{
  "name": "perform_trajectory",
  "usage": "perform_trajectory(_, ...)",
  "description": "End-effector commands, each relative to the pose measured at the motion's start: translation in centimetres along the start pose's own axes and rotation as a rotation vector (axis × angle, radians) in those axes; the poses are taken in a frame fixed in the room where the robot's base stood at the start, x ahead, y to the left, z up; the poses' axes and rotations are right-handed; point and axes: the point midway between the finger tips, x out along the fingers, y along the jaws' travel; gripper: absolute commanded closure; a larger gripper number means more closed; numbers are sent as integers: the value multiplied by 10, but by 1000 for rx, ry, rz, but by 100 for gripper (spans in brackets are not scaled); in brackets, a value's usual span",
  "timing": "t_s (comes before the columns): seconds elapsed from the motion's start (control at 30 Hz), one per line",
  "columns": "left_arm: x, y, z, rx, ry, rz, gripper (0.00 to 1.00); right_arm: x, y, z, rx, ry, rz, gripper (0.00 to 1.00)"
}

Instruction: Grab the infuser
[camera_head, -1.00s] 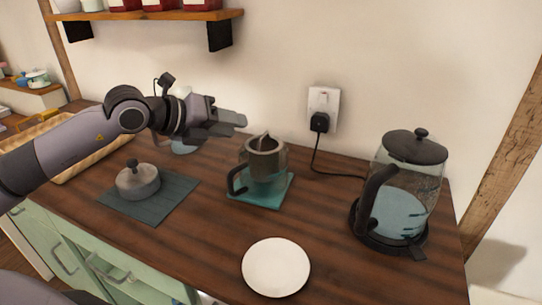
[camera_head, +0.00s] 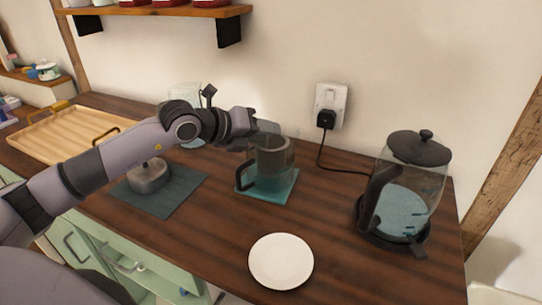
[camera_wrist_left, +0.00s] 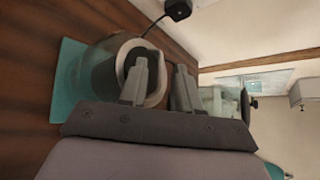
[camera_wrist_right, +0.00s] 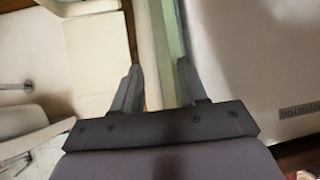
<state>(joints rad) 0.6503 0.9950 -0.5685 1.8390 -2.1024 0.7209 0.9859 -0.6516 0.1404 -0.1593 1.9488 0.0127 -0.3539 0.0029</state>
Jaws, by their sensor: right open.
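The infuser (camera_head: 273,157) is a grey cylinder set in a clear glass pot with a dark handle (camera_head: 245,175), on a teal coaster (camera_head: 283,187). My left gripper (camera_head: 262,130) is over the infuser's top. In the left wrist view the infuser's round rim (camera_wrist_left: 155,98) shows behind my left fingers (camera_wrist_left: 163,80). One finger overlaps the ring's opening and the other is beyond its right side, with a gap between them. Whether either touches the rim is unclear. My right gripper (camera_wrist_right: 160,85) is open and empty, away from the infuser.
A glass kettle (camera_head: 405,190) stands at the right, its cord running to a wall socket (camera_head: 331,105). A white plate (camera_head: 281,262) lies in front. A grey knobbed lid (camera_head: 148,178) on a dark mat (camera_head: 165,202) and a wooden tray (camera_head: 60,133) are left.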

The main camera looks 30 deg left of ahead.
Motion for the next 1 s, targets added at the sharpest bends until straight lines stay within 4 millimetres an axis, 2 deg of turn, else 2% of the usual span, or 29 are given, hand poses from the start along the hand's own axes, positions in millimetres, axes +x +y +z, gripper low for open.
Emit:
perform_trajectory(0.03, 0, 0, 0, 0, 0, 0, 86, 0, 0, 0, 0, 1, 0, 57)
perform_trajectory(0.07, 0, 0, 0, 0, 0, 0, 96, 0, 0, 0, 0, 1, 0, 57)
perform_trajectory(0.1, 0, 0, 0, 0, 0, 0, 100, 0, 0, -1, 0, 1, 0, 57)
perform_trajectory(0.57, -3, -4, 4, 1, -1, -1, 100, 1, 0, -1, 0, 3, 0, 57)
perform_trajectory(0.77, -13, -20, 18, 2, -4, -4, 100, 2, 0, 0, 0, 3, 0, 57)
perform_trajectory(1.0, -32, -50, 44, 2, -5, -5, 100, 2, 0, 1, 0, 3, 0, 57)
